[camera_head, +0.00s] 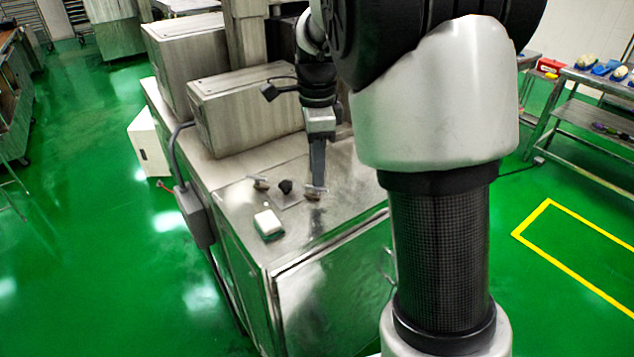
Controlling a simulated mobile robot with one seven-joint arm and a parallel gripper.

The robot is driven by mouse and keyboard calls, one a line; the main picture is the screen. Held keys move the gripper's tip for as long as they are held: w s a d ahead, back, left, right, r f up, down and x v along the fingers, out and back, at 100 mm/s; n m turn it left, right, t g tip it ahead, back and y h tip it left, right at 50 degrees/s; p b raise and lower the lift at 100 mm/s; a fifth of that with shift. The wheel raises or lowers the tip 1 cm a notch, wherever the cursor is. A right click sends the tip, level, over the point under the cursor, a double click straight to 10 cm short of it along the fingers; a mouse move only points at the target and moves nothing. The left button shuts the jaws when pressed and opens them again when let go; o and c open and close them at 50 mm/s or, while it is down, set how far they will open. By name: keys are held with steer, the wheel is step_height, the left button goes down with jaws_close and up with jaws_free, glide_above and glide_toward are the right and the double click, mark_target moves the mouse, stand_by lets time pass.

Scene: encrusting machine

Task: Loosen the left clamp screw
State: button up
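Two small clamp screws with metal cross handles stand on the steel machine top (338,215). The left clamp screw (260,183) is in clear view, with nothing touching it. The right clamp screw (314,191) is directly below my gripper (317,184). My gripper points down, its dark fingers seen edge-on, with the tips at or just above the right screw's handle. I cannot tell whether they touch it or how far apart the fingers are. A black knob (285,187) sits between the two screws on a small plate.
A white and green block (268,224) lies on the machine top near the front edge. Steel housings (243,108) rise behind the screws. A grey box (193,217) with a cable hangs on the left side. A side table (590,113) with tools stands at right.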

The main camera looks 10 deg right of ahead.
mark_target(316, 192)
steer(key=shift+f, duration=2.15)
steer(key=shift+c, duration=0.4)
